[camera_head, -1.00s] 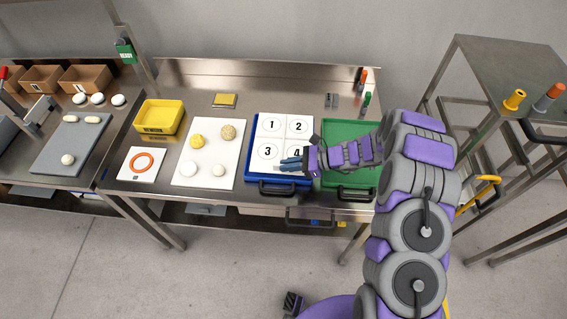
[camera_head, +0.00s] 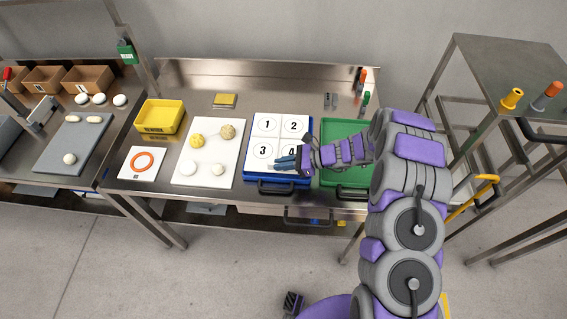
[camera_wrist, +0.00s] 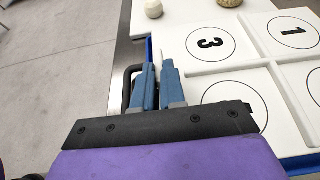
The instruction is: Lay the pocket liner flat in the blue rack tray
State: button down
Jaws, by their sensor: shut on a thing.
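The pocket liner (camera_head: 280,138) is a white panel with four numbered circles and raised dividers; it also fills the right of the wrist view (camera_wrist: 258,56). It lies over the blue rack tray (camera_head: 249,179), covering most of it and looking roughly level. I cannot tell whether it rests fully on the tray floor. My gripper (camera_head: 276,163) is at the liner's near edge, by pocket 4, with its blue fingers closed. In the wrist view the fingers (camera_wrist: 157,68) close on a thin white piece that looks like part of the liner. The gripper partly hides pocket 4.
A green tray (camera_head: 344,133) stands right beside the blue one, under my arm. To the left are a white board (camera_head: 205,170) with dough balls, a yellow bin (camera_head: 160,117) and a card with an orange ring (camera_head: 143,163). A metal rack (camera_head: 510,65) stands at the right.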

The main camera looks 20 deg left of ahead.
jog(key=shift+a+f, duration=0.15)
jog(key=shift+a, duration=0.6)
jog(key=shift+d, duration=0.85)
jog(key=shift+a+f, duration=0.3)
jog(key=shift+a, duration=0.4)
jog(key=shift+d, duration=0.3)
jog(key=c, duration=1.4)
grip_release()
jog(key=shift+d+r, duration=0.1)
jog(key=shift+d, duration=0.1)
jog(key=shift+o, duration=1.4)
jog(key=shift+a, duration=0.3)
